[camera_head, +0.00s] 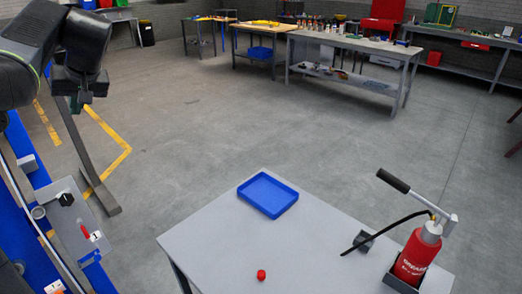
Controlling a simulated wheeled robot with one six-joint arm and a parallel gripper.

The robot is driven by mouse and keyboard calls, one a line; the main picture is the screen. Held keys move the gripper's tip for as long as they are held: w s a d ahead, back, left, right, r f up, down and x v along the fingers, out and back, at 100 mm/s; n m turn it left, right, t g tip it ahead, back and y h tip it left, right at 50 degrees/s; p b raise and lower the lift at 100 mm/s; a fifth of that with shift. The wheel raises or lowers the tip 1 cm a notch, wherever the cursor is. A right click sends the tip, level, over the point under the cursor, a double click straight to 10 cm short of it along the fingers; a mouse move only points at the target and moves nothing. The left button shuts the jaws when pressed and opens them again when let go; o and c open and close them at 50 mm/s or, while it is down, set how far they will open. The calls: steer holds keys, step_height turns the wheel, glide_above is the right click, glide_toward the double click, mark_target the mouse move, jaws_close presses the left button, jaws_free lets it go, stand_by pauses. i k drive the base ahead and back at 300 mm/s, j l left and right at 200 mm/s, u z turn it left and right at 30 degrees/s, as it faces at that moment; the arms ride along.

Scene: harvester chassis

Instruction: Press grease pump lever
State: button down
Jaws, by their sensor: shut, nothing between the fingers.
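The grease pump (415,257) is a red cylinder with white lettering, upright in a grey holder at the right of the near grey table. Its lever (420,198) is a light metal bar with a black handle (393,181). The lever slants up and left from the pump's top, with the handle end raised above the table. A black hose (390,226) runs left from the pump to the tabletop. My gripper (80,103) is dark and small at the upper left, far from the pump and touching nothing visible. It is shut and empty.
A blue frame with a grey switch panel (75,225) stands at left. Workbenches line the back; the floor between is clear.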

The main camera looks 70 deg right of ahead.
mark_target(383, 175)
steer(key=k+z, duration=0.1)
steer(key=z, duration=2.4)
